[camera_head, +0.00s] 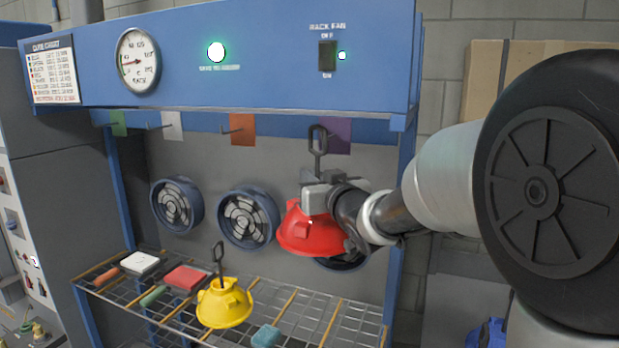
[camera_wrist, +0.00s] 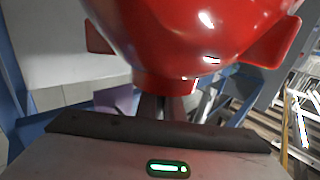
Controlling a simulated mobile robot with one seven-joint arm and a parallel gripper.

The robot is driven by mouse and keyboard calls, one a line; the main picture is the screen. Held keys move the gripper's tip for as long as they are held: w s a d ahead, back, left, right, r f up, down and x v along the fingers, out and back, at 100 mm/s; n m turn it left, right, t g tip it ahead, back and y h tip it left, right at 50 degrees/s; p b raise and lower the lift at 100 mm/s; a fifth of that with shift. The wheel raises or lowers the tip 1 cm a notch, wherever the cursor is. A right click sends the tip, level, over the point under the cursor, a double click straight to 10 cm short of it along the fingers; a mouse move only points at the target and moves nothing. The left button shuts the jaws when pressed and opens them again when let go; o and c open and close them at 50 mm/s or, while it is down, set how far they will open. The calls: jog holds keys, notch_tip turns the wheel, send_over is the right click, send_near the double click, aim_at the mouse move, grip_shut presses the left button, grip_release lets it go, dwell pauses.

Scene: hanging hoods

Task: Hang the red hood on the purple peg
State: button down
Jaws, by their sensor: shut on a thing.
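The red hood (camera_head: 308,232) hangs upright in my gripper (camera_head: 318,184), which is shut on its dark stem below the loop (camera_head: 318,138). The hood fills the top of the wrist view (camera_wrist: 190,30). The purple tag (camera_head: 338,137) is on the rack's back rail, directly behind and slightly right of the loop. The purple peg itself is hidden or too small to make out. The loop overlaps the tag's left edge in the head view; I cannot tell the gap in depth. A purple patch also shows in the wrist view (camera_wrist: 117,100).
Green (camera_head: 118,123), white (camera_head: 171,126) and orange (camera_head: 243,130) tags with pegs line the rail to the left. The blue header panel (camera_head: 270,50) overhangs. A yellow hood (camera_head: 224,303) and several small blocks sit on the wire shelf (camera_head: 190,322) below. Round fans (camera_head: 248,218) are behind.

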jog(key=shift+w+r, duration=0.1)
jog(key=shift+w, duration=0.05)
jog(key=shift+w+d+p, duration=0.15)
jog(key=shift+w+d, duration=0.1)
jog(key=shift+w, duration=0.35)
jog(key=shift+w+d+p, duration=0.2)
jog(key=shift+w+d, duration=0.1)
jog(key=shift+w, duration=0.35)
jog(key=shift+w+d+p, duration=0.15)
jog(key=shift+w+d, duration=0.1)
jog(key=shift+w, duration=0.35)
jog(key=shift+f+b, duration=1)
jog(key=shift+f, duration=0.15)
jog(key=c, duration=1.8)
grip_release()
jog(key=shift+f, duration=0.1)
